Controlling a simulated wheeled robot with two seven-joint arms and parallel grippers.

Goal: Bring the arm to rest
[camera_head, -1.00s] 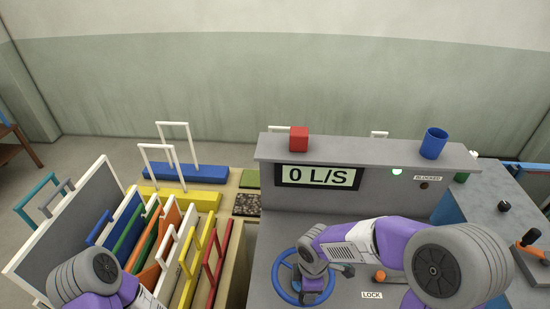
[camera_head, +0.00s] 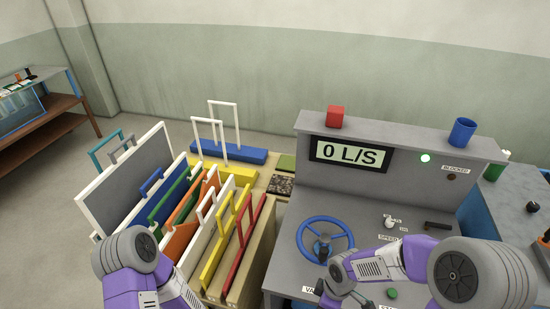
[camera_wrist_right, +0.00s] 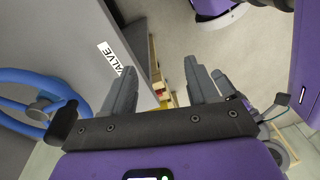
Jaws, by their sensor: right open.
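My right arm (camera_head: 375,268) comes in from the right in the head view and bends down in front of the console's lower edge. In the right wrist view my right gripper (camera_wrist_right: 160,70) is open, with nothing between its fingers. It points past the console's edge, beside the VALVE label (camera_wrist_right: 116,60). The blue handwheel (camera_head: 325,239) is apart from the fingers; it also shows at the left of the wrist view (camera_wrist_right: 30,76). My left arm (camera_head: 145,270) shows at the bottom left of the head view; its gripper is out of the picture.
The grey console (camera_head: 290,235) has a display (camera_head: 349,154) reading 0 L/S, a red block (camera_head: 335,117) and a blue cup (camera_head: 462,132) on its shelf. A rack of coloured gates (camera_head: 190,215) stands near my left arm.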

